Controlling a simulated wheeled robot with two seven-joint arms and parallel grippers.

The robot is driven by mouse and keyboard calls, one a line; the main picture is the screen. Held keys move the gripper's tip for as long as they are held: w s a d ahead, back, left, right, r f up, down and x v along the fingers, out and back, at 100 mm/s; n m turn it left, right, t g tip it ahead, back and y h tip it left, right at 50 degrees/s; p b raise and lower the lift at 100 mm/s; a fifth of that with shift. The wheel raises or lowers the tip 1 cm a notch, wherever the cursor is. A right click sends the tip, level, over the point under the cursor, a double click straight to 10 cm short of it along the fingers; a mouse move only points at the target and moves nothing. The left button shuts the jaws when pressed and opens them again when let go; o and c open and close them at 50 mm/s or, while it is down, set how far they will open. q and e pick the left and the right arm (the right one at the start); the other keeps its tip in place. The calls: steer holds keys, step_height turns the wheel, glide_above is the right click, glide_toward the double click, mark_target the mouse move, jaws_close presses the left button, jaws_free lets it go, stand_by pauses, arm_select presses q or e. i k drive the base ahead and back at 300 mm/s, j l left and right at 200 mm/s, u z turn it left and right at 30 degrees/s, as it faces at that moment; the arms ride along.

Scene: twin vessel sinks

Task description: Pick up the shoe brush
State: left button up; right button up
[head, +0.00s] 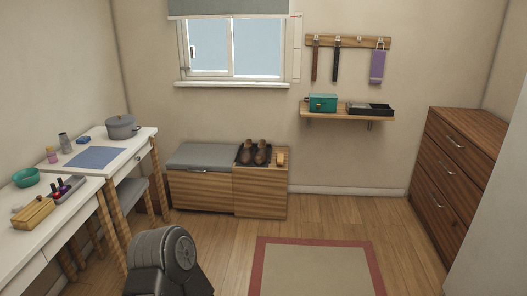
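A small light-wood object (281,158), which looks like the shoe brush, sits on the right end of the wooden bench (262,200) by the back wall. It is too small for me to make out bristles. Just left of it a black tray (240,156) holds a pair of brown shoes (261,153). Neither of my grippers shows in the head view, so nothing is seen near the brush.
A grey cushion (202,157) covers the bench's left part. White desks (122,142) with small items line the left wall. A wall shelf (345,117) hangs right of the window. A dresser (447,165) stands right. A red-bordered rug (315,268) lies on open floor.

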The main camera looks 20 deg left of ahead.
mark_target(280, 160)
steer(key=i+j+u, duration=0.15)
steer(key=i, duration=0.55)
steer(key=i+j+u, duration=0.15)
steer(key=i+j, duration=0.15)
steer(key=i, duration=0.4)
steer(key=i+j+u, duration=0.1)
steer(key=i, duration=0.6)
steer(key=i+j+u, duration=0.2)
steer(key=i, duration=0.55)
steer(key=i+l+u, duration=0.1)
steer(key=i+u, duration=0.15)
steer(key=i, duration=0.45)
steer(key=i+l+u, duration=0.2)
steer(key=i, duration=1.05)
